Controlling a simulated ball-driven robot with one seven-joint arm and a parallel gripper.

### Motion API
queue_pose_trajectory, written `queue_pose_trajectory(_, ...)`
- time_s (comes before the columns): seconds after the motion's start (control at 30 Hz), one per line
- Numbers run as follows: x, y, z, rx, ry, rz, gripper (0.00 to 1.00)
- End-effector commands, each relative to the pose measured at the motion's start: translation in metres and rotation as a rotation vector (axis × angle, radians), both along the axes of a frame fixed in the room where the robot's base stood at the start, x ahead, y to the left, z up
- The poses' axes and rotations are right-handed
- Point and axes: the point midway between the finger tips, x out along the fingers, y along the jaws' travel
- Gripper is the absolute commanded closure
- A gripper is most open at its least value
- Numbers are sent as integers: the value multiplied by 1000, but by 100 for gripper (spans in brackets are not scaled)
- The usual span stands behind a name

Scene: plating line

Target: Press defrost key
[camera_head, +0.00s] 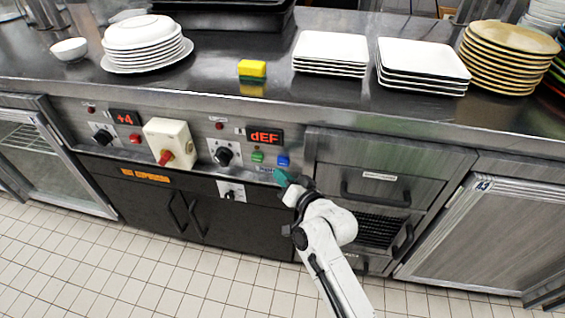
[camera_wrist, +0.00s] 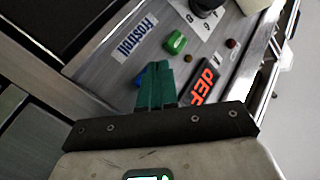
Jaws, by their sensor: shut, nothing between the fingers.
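The control panel (camera_head: 240,170) on the counter front has a display (camera_head: 264,137) reading "dEF" in red; it also shows in the wrist view (camera_wrist: 206,82). Below the display are a green key (camera_head: 257,156) and a blue key (camera_head: 283,160). My gripper (camera_head: 281,176) is shut and empty, its teal fingers just below the blue key in the head view. In the wrist view, the fingertips (camera_wrist: 158,66) lie between the green key (camera_wrist: 175,43) and the partly hidden blue key (camera_wrist: 139,78). I cannot tell whether they touch the panel. Any key lettering is unreadable.
A black knob (camera_head: 223,155) sits left of the green key. A cream box with a red knob (camera_head: 170,144) juts out further left. White square plates (camera_head: 330,52) and a yellow sponge (camera_head: 252,69) stand on the counter above. The tiled floor (camera_head: 180,270) in front is clear.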

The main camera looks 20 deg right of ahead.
Motion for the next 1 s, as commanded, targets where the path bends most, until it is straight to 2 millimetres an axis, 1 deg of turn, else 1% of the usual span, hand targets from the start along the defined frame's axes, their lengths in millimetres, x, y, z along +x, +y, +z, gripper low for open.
queue_pose_trajectory(0.03,-4,3,3,-1,2,2,100)
queue_pose_trajectory(0.5,-35,26,3,0,2,2,100)
queue_pose_trajectory(1.0,-38,28,0,0,0,1,100)
